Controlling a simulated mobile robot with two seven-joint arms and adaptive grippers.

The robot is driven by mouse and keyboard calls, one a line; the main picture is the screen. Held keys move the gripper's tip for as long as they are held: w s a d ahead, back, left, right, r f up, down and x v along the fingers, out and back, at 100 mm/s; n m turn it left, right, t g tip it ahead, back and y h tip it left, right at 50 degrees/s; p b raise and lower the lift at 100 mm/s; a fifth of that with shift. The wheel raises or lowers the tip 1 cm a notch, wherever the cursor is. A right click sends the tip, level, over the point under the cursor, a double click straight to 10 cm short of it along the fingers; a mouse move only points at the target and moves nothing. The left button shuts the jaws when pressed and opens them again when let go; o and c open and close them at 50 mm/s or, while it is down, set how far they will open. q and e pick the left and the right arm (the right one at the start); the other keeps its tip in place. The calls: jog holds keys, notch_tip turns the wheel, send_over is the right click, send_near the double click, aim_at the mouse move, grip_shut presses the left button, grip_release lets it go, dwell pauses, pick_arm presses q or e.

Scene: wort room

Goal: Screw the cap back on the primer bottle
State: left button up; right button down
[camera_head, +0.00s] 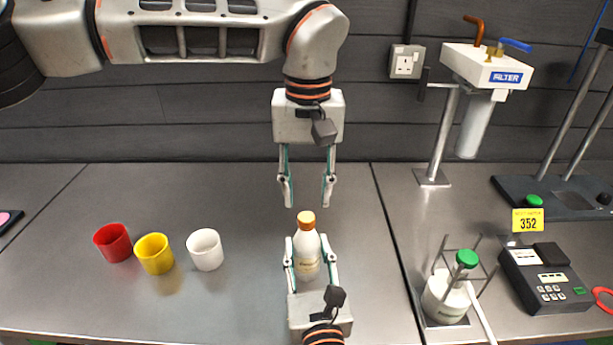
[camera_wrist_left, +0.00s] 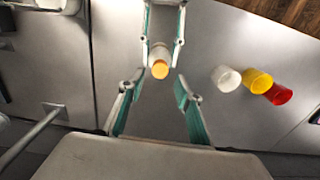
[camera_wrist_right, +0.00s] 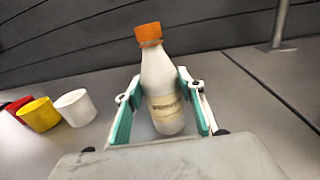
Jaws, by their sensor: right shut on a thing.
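The primer bottle (camera_head: 307,258) is white with a pale label and stands upright at the middle front of the bench. Its orange cap (camera_head: 306,219) sits on the neck; I cannot tell how tight it is. In the right wrist view the bottle (camera_wrist_right: 163,82) is between my right fingers, with the orange cap (camera_wrist_right: 148,34) above them. My right gripper (camera_head: 309,254) is shut on the bottle's body from the front. My left gripper (camera_head: 307,201) points down, open and empty, above and slightly behind the cap. The left wrist view shows the cap (camera_wrist_left: 160,69) beyond its fingertips.
Red (camera_head: 113,242), yellow (camera_head: 154,253) and white (camera_head: 205,249) cups stand left of the bottle. The bench around the bottle is clear.

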pick_arm(q)
jog(key=n, duration=0.7)
jog(key=shift+s+d+r, duration=0.1)
jog(key=shift+r, duration=0.1)
jog(key=n, duration=0.7)
jog(key=shift+r+n, duration=0.25)
jog(key=shift+n, duration=0.05)
jog(key=n, duration=0.3)
jog(key=shift+r+n, duration=0.1)
jog(key=shift+n, duration=0.2)
jog(key=n, duration=0.3)
jog(key=shift+r+n, duration=0.15)
jog(key=shift+n, duration=0.25)
jog(key=n, duration=0.5)
jog(key=shift+r+n, duration=0.2)
jog(key=shift+n, duration=0.1)
jog(key=n, duration=0.5)
jog(key=shift+r, duration=0.2)
jog(key=n, duration=0.4)
jog(key=shift+r, duration=0.1)
jog(key=n, duration=0.3)
jog(key=shift+r+n, duration=0.15)
jog(key=shift+n, duration=0.25)
jog(key=n, duration=0.4)
jog(key=shift+w+r+n, duration=0.15)
jog(key=shift+w+n, duration=0.05)
jog(key=shift+n, duration=0.1)
